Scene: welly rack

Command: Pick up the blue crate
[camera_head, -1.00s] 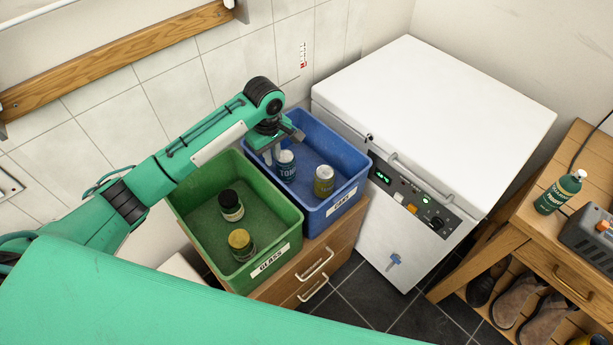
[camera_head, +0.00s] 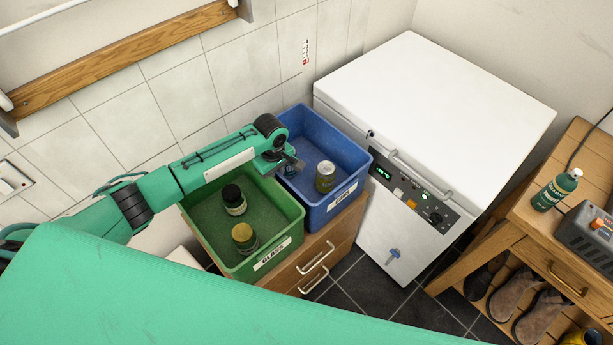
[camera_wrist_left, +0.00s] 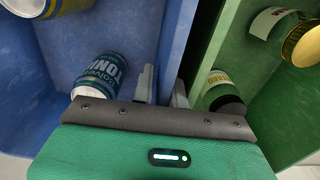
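The blue crate (camera_head: 337,211) stands on a wooden drawer unit, to the right of the green crate. It holds a yellow can (camera_head: 325,176) and a blue can, seen best in the left wrist view (camera_wrist_left: 101,79) and mostly hidden by my arm in the head view. My left gripper (camera_head: 290,168) is down at the crate's near-left wall. In the left wrist view its fingers (camera_wrist_left: 163,90) stand apart, one inside the blue crate and one in the gap beside the green crate, with the blue wall between them. Contact with the wall is unclear. My right gripper is out of view.
The green crate (camera_head: 290,244), with two jars in it, stands close on the left. A white chest freezer (camera_head: 432,100) stands close on the right. A wooden bench (camera_head: 520,215) with a green bottle (camera_head: 556,190) is further right. The tiled wall is behind.

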